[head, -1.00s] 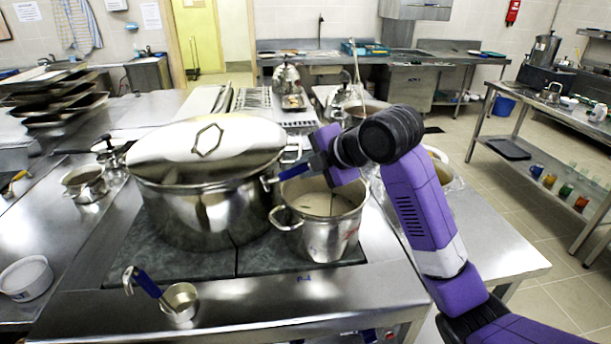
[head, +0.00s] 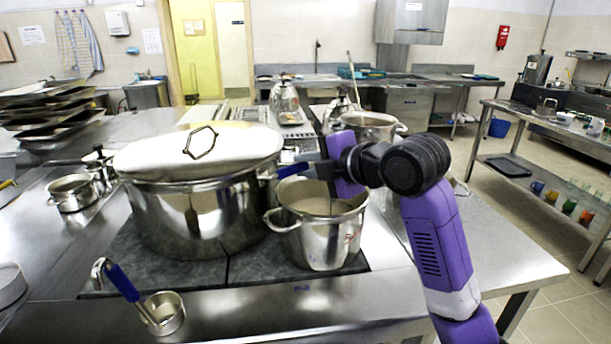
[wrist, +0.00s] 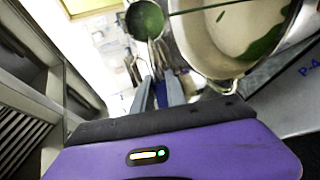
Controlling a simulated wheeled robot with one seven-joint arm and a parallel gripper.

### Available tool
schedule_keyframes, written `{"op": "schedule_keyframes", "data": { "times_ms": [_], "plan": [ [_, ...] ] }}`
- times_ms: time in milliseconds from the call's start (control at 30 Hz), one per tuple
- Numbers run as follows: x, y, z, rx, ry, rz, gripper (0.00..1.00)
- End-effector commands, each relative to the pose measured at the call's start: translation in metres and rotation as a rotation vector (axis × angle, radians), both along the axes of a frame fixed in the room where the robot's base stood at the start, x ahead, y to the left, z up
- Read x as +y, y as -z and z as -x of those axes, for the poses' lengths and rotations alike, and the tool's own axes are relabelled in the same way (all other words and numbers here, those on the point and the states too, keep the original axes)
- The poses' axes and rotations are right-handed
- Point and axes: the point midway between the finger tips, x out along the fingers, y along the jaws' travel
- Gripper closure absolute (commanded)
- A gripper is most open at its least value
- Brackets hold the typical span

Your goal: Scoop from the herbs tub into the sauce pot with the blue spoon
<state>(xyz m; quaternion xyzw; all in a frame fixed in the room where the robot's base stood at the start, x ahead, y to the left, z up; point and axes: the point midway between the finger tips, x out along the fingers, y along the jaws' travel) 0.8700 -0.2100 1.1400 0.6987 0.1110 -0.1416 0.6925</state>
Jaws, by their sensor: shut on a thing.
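My gripper (wrist: 160,95) is shut on the handle of the blue spoon, whose blue part (head: 291,171) shows left of the gripper in the head view. In the wrist view the spoon's round bowl (wrist: 147,18) lies beyond the fingertips and looks filled with green. The sauce pot (head: 318,240) stands open on the stove, with pale contents, just below and left of my gripper. In the wrist view an open pot (wrist: 225,68) with pale contents and a green patch lies right of the spoon bowl. I cannot make out the herbs tub for certain.
A large lidded stockpot (head: 195,215) stands close left of the sauce pot. A blue-handled ladle (head: 165,312) rests at the counter's front edge. A small pan (head: 72,195) stands at the left. Another pot (head: 370,125) stands behind. The steel surface at right (head: 490,245) is mostly clear.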

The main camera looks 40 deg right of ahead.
Motion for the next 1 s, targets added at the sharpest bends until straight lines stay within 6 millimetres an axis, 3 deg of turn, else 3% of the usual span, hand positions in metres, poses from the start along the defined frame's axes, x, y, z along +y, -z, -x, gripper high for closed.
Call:
{"op": "schedule_keyframes", "data": {
  "times_ms": [1000],
  "plan": [
    [0.001,0.0104,0.0071,-0.287,-0.001,0.014,1.0]
  ]
}}
